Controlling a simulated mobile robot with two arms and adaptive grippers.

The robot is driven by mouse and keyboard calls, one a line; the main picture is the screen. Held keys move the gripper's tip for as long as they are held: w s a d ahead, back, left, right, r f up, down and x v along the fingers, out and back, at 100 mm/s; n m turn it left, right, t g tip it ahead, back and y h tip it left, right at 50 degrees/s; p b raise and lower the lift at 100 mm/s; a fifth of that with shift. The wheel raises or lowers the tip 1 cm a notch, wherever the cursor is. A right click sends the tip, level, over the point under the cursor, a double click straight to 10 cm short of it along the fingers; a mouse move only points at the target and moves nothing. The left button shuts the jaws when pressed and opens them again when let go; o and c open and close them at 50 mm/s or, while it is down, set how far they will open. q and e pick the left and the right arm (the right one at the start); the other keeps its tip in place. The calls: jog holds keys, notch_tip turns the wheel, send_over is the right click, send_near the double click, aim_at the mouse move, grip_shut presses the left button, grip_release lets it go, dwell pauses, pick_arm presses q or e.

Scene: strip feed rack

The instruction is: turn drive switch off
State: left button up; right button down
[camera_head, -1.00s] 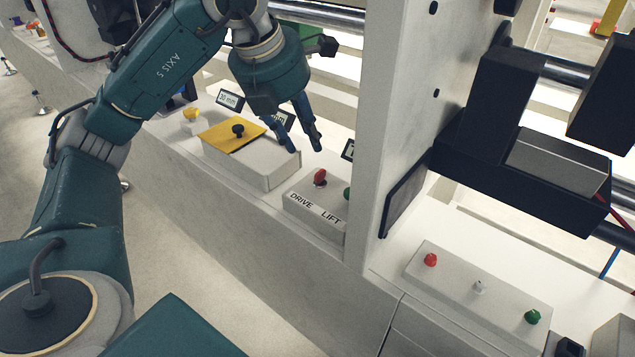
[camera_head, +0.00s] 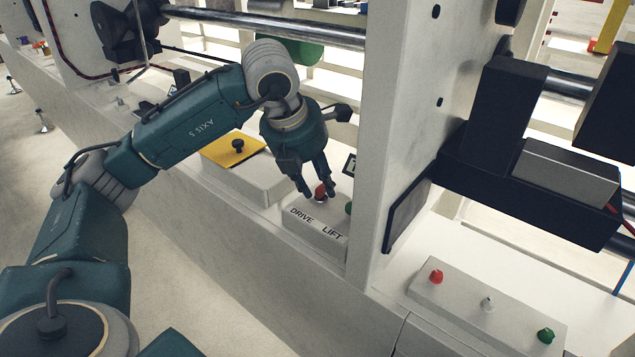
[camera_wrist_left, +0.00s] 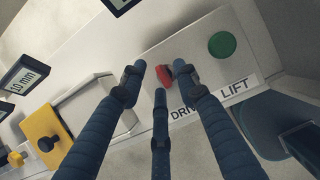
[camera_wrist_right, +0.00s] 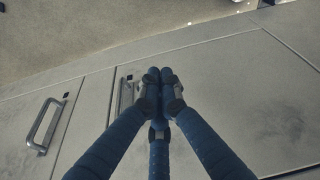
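The red drive switch (camera_head: 321,191) sits on a pale box (camera_head: 316,228) labelled DRIVE and LIFT. A green lift switch (camera_head: 348,208) stands beside it, partly cut off by the white post. My left gripper (camera_head: 319,194) is over the box with its fingers around the red switch. In the left wrist view the red switch (camera_wrist_left: 165,76) shows between the spread fingertips (camera_wrist_left: 163,84), and I cannot tell whether they touch it. The green switch (camera_wrist_left: 222,44) is apart from them. My right gripper (camera_wrist_right: 160,88) shows only in the right wrist view, its fingertips close together and empty, over pale cabinet fronts.
A box with a yellow plate and black knob (camera_head: 237,146) stands left of the drive box. A white upright post (camera_head: 398,130) stands close on the right. Another panel (camera_head: 460,305) with red, white and green buttons lies beyond it. A horizontal rod (camera_head: 270,27) runs behind.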

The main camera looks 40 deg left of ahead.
pick_arm(q)
grip_shut()
